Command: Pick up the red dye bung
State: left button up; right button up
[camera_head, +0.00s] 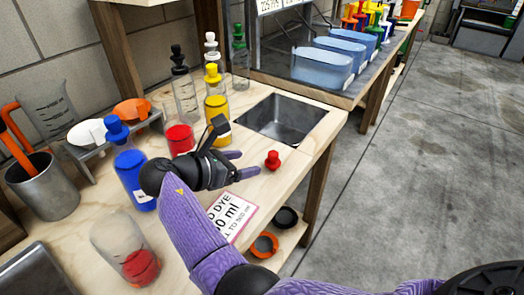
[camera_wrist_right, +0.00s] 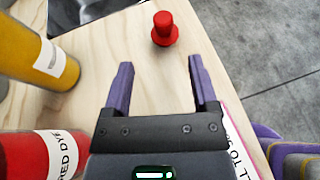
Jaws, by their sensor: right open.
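The red dye bung (camera_head: 272,160) stands upright on the wooden bench, between the sink and the bench's front edge. In the right wrist view the red dye bung (camera_wrist_right: 164,29) is just beyond the fingertips, roughly between their lines. My right gripper (camera_head: 241,164) is open and empty, a short way to the left of the bung and not touching it. Its two purple fingers also show in the right wrist view (camera_wrist_right: 160,72). The red dye bottle (camera_head: 180,140) stands without a bung behind the gripper. My left gripper is not in view.
A yellow bottle (camera_head: 217,108) with a yellow bung stands close behind my right gripper. A blue bottle (camera_head: 134,178) stands to the left. The sink (camera_head: 283,119) is sunk into the bench behind the bung. A label card (camera_head: 226,213) lies near the front edge.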

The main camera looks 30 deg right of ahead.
aim_at(269, 161)
jog(key=b+x, duration=0.1)
jog(key=x, duration=0.2)
jog(key=b+x, duration=0.3)
jog(key=x, duration=0.2)
jog(key=shift+s+d+f, duration=0.25)
jog(key=shift+d, duration=0.05)
jog(key=shift+d+r, duration=0.1)
jog(key=shift+d, duration=0.05)
jog(key=shift+r, duration=0.1)
jog(key=shift+c, duration=1.3)
jog(key=c, duration=0.7)
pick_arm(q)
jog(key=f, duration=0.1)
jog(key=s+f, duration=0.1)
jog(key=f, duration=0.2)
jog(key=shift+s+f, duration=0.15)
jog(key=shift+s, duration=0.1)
pick_arm(e)
grip_shut()
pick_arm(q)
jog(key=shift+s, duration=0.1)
pick_arm(e)
jog(key=shift+r, duration=0.1)
